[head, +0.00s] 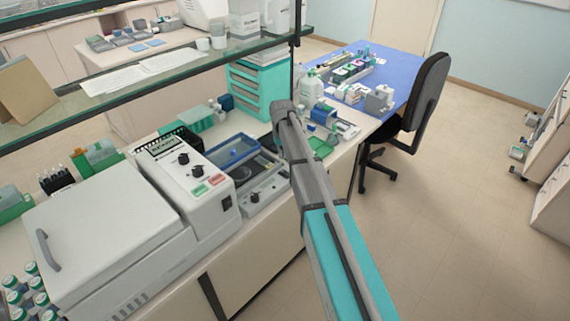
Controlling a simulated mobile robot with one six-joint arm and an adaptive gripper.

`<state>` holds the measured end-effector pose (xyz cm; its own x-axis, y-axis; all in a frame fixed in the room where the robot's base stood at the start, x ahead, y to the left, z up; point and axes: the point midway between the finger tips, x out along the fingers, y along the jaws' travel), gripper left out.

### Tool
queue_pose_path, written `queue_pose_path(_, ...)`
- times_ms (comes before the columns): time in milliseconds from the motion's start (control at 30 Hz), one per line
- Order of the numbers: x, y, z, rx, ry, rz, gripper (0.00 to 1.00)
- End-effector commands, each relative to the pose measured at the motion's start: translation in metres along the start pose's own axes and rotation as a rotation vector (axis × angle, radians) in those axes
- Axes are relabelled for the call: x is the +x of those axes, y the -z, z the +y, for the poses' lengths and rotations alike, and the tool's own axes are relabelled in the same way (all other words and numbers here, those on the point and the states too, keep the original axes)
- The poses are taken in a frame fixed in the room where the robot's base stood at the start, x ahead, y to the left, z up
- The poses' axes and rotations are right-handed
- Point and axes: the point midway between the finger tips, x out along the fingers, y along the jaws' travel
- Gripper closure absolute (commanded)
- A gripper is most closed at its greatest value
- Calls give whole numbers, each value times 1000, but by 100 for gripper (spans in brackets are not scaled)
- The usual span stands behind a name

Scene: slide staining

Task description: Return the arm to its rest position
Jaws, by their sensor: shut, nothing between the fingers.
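My arm, grey with a teal link, rises from the bottom right and reaches over the front edge of the bench (250,240). Its far grey end stands above the bench, in front of the teal drawer unit (262,85). I cannot make out my gripper or its fingers; they are hidden or out of view.
A white lidded machine (110,235) with a knobbed control box (190,180) stands on the bench at left. A tray device (255,165) sits close left of my arm. A glass shelf (150,75) runs above. A black chair (425,95) stands at right; the floor (460,230) is clear.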

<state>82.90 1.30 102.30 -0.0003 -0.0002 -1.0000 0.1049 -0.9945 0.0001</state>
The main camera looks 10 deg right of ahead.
Motion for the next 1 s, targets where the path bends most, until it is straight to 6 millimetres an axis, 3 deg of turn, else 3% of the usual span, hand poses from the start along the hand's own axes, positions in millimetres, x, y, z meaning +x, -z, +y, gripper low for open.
queue_pose_path(167, 0, -15, -1, 4, 0, 0, 100)
queue_pose_path(267, 0, -34, -2, 10, 0, 0, 100)
queue_pose_path(467, 0, -99, -5, 31, 0, 0, 100)
queue_pose_path(800, 0, -226, -13, 78, -1, 0, 100)
queue_pose_path(1000, 0, -276, -16, 97, -1, 0, 100)
